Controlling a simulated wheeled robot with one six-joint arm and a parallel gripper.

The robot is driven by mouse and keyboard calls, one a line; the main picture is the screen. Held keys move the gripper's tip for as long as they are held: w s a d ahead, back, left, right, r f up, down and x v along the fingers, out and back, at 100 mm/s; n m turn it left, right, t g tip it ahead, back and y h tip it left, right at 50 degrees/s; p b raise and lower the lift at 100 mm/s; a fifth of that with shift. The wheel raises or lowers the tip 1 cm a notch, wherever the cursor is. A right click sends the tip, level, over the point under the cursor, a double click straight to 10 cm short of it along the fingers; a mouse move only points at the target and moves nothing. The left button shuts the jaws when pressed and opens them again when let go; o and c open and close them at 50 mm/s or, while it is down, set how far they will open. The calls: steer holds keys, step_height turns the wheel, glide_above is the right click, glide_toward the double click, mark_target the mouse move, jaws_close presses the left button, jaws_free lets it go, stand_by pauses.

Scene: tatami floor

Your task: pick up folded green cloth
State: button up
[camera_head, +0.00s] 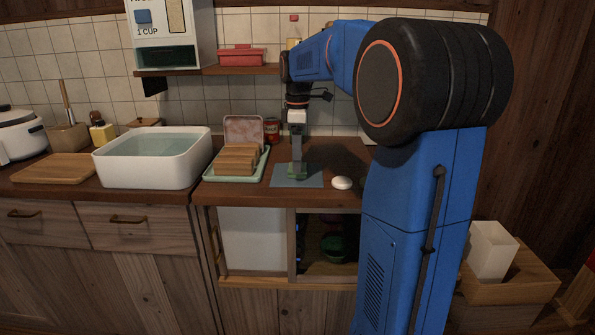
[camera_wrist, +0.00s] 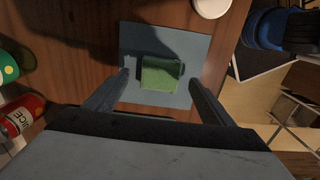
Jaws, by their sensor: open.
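The folded green cloth (camera_wrist: 160,73) lies on a blue-grey mat (camera_wrist: 196,45) in the wrist view, between my two fingers but toward the far side of them. In the head view the mat (camera_head: 311,183) lies on the wooden counter, and a little of the green cloth (camera_head: 297,171) shows under my gripper. My gripper (camera_head: 297,168) points down over the cloth. In the wrist view my gripper (camera_wrist: 158,78) is open, with a finger on each side of the cloth and a gap to each. I cannot tell the exact height of the fingertips.
A white round object (camera_head: 342,183) sits just right of the mat. A green tray (camera_head: 257,176) with brown slices stands left, beside a white basin (camera_head: 114,168) of water. A red can (camera_head: 272,130) stands behind. The counter's front edge is close to the mat.

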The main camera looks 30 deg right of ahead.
steer(key=shift+f, duration=0.95)
steer(key=c, duration=1.2)
steer(key=shift+c, duration=0.2)
step_height(320, 180, up, 10)
